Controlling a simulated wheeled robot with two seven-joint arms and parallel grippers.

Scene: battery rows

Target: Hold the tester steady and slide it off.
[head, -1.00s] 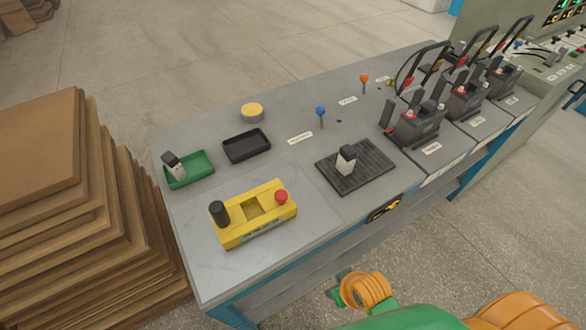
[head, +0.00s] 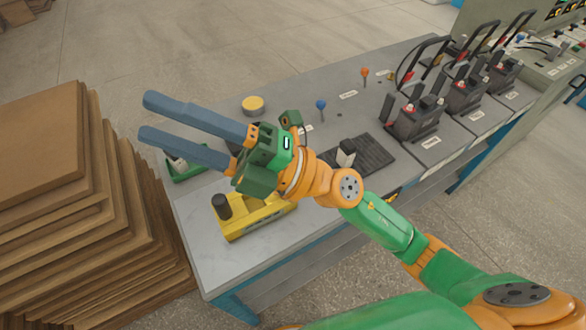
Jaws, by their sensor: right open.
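A yellow device (head: 262,217) with an upright black knob (head: 222,206) sits on the near left of the grey bench and appears to be the tester. Its red button and far right part are hidden behind my right gripper. My right gripper (head: 146,115) is open and empty, its two long blue-grey fingers pointing left above the far left of the bench. It is apart from the yellow device. A small black and white block (head: 346,152) stands on a dark ribbed mat (head: 375,150). My left gripper is not in view.
A green tray (head: 186,178) with a similar block is partly hidden under the fingers. A black tray is mostly covered. A yellow round piece (head: 253,105), blue-knobbed pin (head: 320,104) and orange-knobbed pin (head: 365,72) stand farther back. Stacked brown sheets (head: 50,140) rise at left.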

